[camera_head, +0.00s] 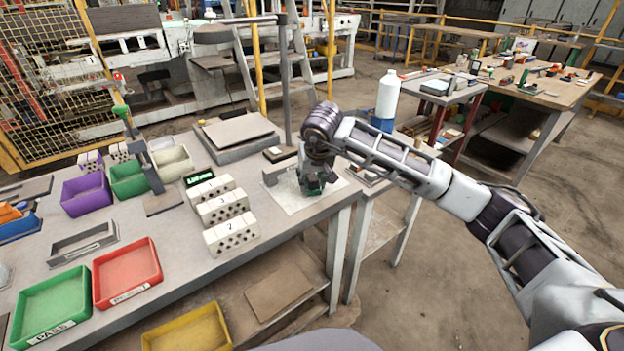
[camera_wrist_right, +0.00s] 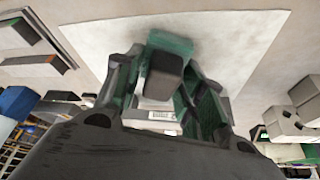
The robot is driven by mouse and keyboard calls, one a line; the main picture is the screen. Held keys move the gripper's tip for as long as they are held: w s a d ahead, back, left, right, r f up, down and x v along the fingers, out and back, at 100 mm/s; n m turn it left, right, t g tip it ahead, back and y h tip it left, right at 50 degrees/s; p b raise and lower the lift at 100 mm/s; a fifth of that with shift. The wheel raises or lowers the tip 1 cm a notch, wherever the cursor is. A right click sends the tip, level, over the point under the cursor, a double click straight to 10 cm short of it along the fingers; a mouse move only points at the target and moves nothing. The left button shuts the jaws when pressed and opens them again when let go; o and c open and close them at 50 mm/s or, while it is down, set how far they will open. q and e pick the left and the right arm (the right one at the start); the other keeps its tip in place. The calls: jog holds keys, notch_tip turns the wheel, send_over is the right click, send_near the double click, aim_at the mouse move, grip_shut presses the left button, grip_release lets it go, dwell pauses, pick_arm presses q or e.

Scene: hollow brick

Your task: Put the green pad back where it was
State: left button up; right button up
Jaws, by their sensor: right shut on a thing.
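My right gripper (camera_head: 313,184) is at the right end of the long grey table, low over a pale square sheet (camera_head: 294,204). It is shut on the green pad, whose green (camera_head: 311,190) shows between and below the dark fingers. In the right wrist view the green pad (camera_wrist_right: 172,41) shows at the fingers, partly hidden by a dark finger part, with the pale sheet (camera_wrist_right: 235,45) behind. I cannot tell whether the pad touches the sheet. My left gripper is not in view.
Several white hollow bricks (camera_head: 232,235) stand left of the gripper. A grey plate on a base (camera_head: 238,132) lies behind, near an upright post. Green (camera_head: 52,305) and red (camera_head: 127,272) trays lie at the front left. A white bottle (camera_head: 388,95) stands beyond the table.

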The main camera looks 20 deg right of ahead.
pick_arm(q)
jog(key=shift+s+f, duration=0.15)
pick_arm(e)
jog(key=shift+f, duration=0.1)
jog(key=o, duration=0.9)
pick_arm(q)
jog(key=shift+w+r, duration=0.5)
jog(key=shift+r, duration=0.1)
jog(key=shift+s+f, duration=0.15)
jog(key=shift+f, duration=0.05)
